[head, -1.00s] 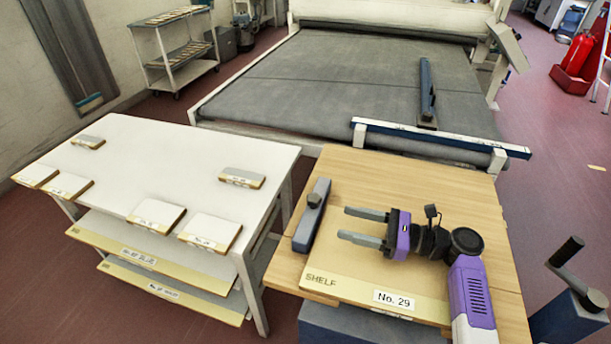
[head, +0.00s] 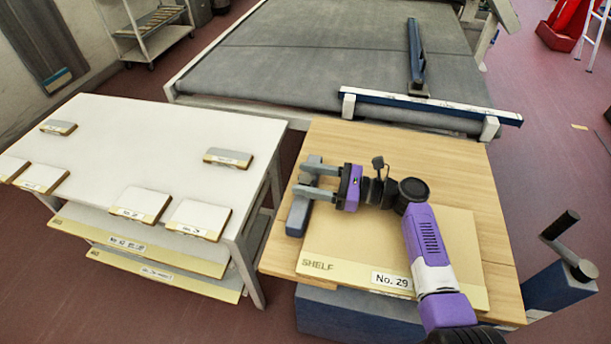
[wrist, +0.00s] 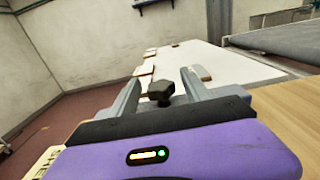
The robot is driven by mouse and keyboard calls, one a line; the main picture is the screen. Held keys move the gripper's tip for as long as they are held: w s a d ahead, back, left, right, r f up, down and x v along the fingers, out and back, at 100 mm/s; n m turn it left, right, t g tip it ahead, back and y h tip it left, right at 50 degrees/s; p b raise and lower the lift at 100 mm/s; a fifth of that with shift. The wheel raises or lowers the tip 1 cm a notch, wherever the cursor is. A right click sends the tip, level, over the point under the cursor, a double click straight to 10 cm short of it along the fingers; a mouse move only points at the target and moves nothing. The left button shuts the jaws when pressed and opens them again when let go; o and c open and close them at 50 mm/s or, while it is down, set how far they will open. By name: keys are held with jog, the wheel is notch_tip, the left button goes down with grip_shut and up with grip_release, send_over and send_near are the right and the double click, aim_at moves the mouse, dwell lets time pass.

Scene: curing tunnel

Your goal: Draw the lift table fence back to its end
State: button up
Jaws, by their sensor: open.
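The lift table fence (head: 297,219) is a blue-grey bar along the left edge of the wooden lift table (head: 462,172). A dark knob (wrist: 160,91) stands up from it. My gripper (head: 308,176) is open over the fence, its fingers pointing left in the head view. In the wrist view my gripper (wrist: 160,78) has one finger on each side of the knob, with a gap showing at both sides. The fingers hide much of the fence's far part and the knob in the head view.
A board marked SHELF, No. 29 (head: 345,245) lies on the lift table under my arm. A white table (head: 150,120) with several labelled boards stands to the left. A conveyor belt (head: 310,55) with a blue-and-white bar (head: 440,107) is behind. A crank (head: 567,235) stands at right.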

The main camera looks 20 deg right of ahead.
jog(key=shift+w+a, duration=0.15)
jog(key=shift+a, duration=0.1)
grip_shut()
dwell(1.4)
